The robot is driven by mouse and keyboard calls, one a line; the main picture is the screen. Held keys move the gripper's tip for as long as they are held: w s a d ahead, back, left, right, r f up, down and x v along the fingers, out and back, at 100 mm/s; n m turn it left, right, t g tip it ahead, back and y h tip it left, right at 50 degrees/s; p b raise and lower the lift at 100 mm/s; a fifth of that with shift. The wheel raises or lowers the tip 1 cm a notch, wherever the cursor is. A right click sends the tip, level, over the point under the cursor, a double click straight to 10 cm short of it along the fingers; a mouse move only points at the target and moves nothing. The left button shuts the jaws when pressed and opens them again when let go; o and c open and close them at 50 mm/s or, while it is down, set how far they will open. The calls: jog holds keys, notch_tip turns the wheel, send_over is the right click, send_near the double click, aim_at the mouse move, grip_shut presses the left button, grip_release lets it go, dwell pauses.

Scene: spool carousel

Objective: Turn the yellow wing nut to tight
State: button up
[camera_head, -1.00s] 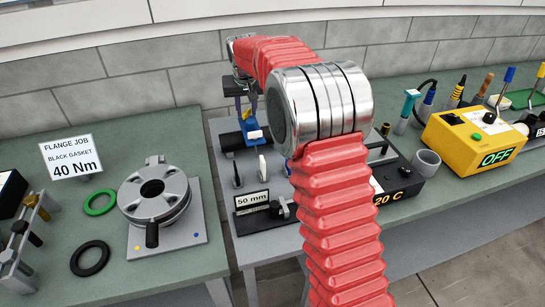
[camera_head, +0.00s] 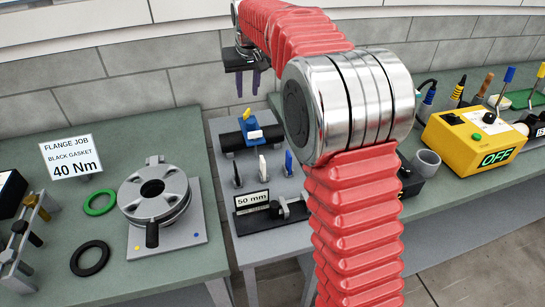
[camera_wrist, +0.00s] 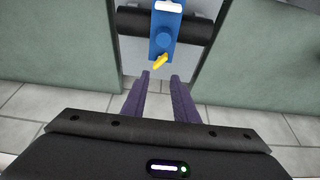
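The yellow wing nut (camera_wrist: 160,62) sits on a blue clamp (camera_wrist: 165,24) around a black cylinder (camera_wrist: 131,22); its wing lies slanted in the wrist view. In the head view the wing nut (camera_head: 255,134) shows small on the blue clamp (camera_head: 251,126). My gripper (camera_wrist: 160,75) is open, with two purple fingers apart and nothing between them. In the head view my gripper (camera_head: 248,92) hangs above and behind the clamp, clear of it. A white piece (camera_wrist: 168,6) shows on top of the clamp.
Several upright pegs stand in front of the clamp, near a 50 mm sign (camera_head: 252,203). A flange (camera_head: 157,200) and a sign reading 40 Nm (camera_head: 72,158) are on the left bench. A yellow box reading OFF (camera_head: 470,140) stands at right.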

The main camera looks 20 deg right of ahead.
jog(key=shift+g, duration=0.4)
jog(key=s+f, duration=0.1)
jog(key=s, duration=0.3)
jog(key=s+f, duration=0.1)
jog(key=s, duration=0.1)
jog(key=shift+s+a+f, duration=0.1)
jog(key=shift+s+f, duration=0.25)
jog(key=s+f, duration=0.1)
jog(key=s, duration=1.8)
jog(key=shift+s+a+f, duration=0.2)
jog(key=shift+s+f, duration=0.1)
jog(key=shift+s, duration=0.05)
jog(key=shift+o, duration=0.2)
